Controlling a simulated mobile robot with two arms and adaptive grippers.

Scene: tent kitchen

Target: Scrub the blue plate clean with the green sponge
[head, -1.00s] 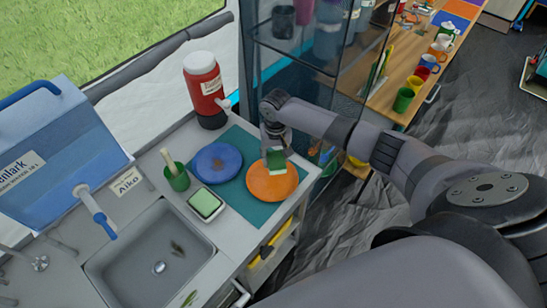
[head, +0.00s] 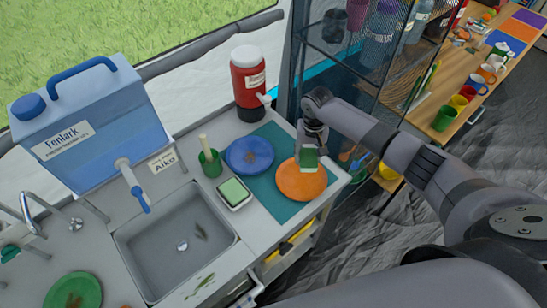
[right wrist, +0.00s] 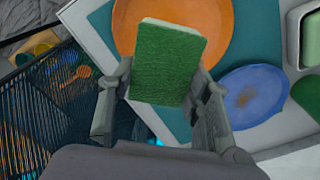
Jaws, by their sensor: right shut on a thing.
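The blue plate (head: 248,155) lies on the teal mat (head: 266,193), with a brown stain near its middle. It also shows in the right wrist view (right wrist: 252,94), stain included. My right gripper (head: 311,146) is shut on the green sponge (head: 308,158), which has a pale side. The sponge also shows between the fingers in the right wrist view (right wrist: 164,66). In the head view it appears over the upper part of the orange plate (head: 301,181), to the right of the blue plate; I cannot tell whether it touches. My left gripper is not in view.
A soap dish with a green block (head: 234,192) and a green cup with a brush (head: 209,162) stand left of the mat.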

